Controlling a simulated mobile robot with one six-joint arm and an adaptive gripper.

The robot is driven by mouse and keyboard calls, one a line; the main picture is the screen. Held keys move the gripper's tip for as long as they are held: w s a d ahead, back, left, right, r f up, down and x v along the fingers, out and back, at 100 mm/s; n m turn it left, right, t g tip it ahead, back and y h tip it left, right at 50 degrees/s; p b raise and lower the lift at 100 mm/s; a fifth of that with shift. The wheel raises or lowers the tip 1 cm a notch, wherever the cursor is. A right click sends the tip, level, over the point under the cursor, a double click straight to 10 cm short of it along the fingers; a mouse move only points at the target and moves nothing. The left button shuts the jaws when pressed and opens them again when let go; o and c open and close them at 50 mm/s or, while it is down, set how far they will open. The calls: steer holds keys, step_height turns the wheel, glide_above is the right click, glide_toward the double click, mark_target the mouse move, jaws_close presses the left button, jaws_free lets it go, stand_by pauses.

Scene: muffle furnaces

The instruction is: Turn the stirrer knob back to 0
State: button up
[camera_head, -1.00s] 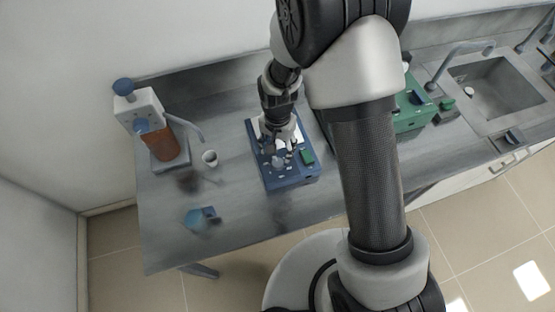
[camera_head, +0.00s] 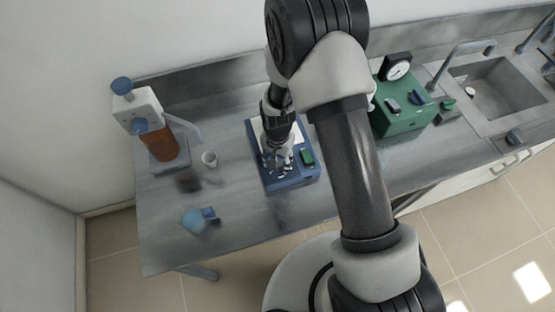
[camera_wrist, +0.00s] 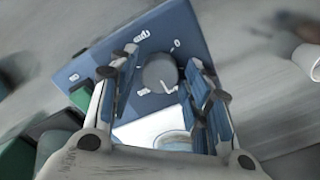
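The stirrer is a blue box (camera_head: 292,181) with a white top plate, in the middle of the bench. Its round grey knob (camera_wrist: 160,72) shows in the wrist view on the blue front panel, among white markings that include "0" and "rpm". I cannot make out the knob's pointer direction. My gripper (camera_wrist: 162,62) is open, with one finger on each side of the knob. Some gap shows on the left; contact on the right cannot be told. In the head view my gripper (camera_head: 278,158) is over the stirrer's front and hides the knob.
A green switch (camera_head: 307,157) sits on the stirrer's right. A green device (camera_head: 404,117) with a dial stands farther right, before the sink (camera_head: 503,90).

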steer(key=c, duration=0.8)
steer(key=shift+n, duration=0.3)
steer(key=n+b, duration=0.2)
steer(key=n, duration=0.2)
steer(key=shift+n, duration=0.3)
steer(key=n+b, duration=0.1)
steer(key=n, duration=0.5)
steer(key=n+b, duration=0.1)
steer(key=n, duration=0.5)
steer(key=shift+n+b, duration=0.3)
steer(key=shift+b, duration=0.05)
steer(key=n, duration=0.5)
steer(key=shift+n+b, duration=0.35)
steer(key=shift+n, duration=0.35)
